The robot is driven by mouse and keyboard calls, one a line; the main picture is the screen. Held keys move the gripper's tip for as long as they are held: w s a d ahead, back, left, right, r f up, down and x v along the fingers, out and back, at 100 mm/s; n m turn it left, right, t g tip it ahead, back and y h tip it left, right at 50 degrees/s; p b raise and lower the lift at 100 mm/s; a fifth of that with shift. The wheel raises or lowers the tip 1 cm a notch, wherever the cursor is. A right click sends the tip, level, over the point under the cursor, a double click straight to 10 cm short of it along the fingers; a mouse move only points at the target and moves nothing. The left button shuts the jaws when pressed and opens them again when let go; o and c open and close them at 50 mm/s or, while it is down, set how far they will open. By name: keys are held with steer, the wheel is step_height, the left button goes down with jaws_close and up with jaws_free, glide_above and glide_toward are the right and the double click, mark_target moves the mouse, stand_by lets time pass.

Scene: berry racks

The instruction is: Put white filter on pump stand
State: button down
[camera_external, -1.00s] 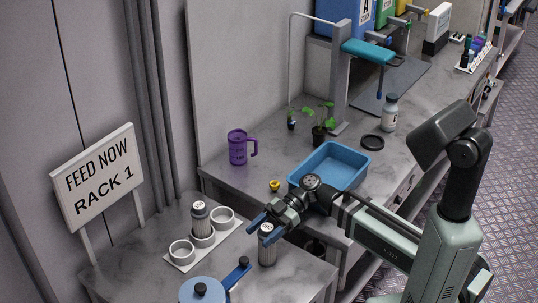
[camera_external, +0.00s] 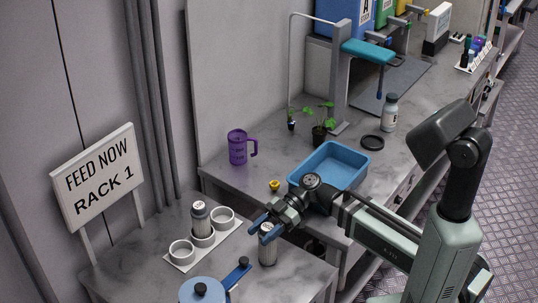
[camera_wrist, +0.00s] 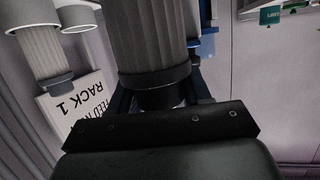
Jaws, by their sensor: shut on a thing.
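A grey-white ribbed canister with a dark cap and a pale label on top (camera_external: 267,252) stands upright at the right part of the near table. It may be the white filter. My gripper (camera_external: 264,229) is shut on it at its top. In the wrist view the ribbed body (camera_wrist: 148,35) and its dark cap (camera_wrist: 155,80) fill the middle, in front of my jaws. The fingertips are mostly hidden there. I cannot tell for sure which thing is the pump stand; a grey stand with a teal top (camera_external: 368,50) is on the far bench.
A white rack (camera_external: 183,264) with ring holders bears a similar canister (camera_external: 200,219), left of my gripper. A blue round pot with a handle (camera_external: 202,291) is at the near edge. A blue tray (camera_external: 338,160), purple mug (camera_external: 237,147) and bottle (camera_external: 390,112) stand on the far bench.

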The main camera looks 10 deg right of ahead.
step_height(320, 180, up, 10)
steer(key=shift+f, duration=0.1)
steer(key=shift+a+m+t, duration=6.4)
steer(key=shift+a+t, duration=0.75)
steer(key=shift+t, duration=0.65)
steer(key=s+a+r+n+g+y, duration=0.1)
steer(key=s+r+n+g, duration=0.1)
steer(key=s+r, duration=0.8)
steer(key=s+r+n+g+y, duration=0.1)
steer(key=s+r+n+g, duration=0.1)
steer(key=s+r, duration=0.8)
steer(key=s, duration=0.6)
steer(key=shift+s+a+r+g, duration=0.15)
steer(key=shift+a+r+g, duration=0.25)
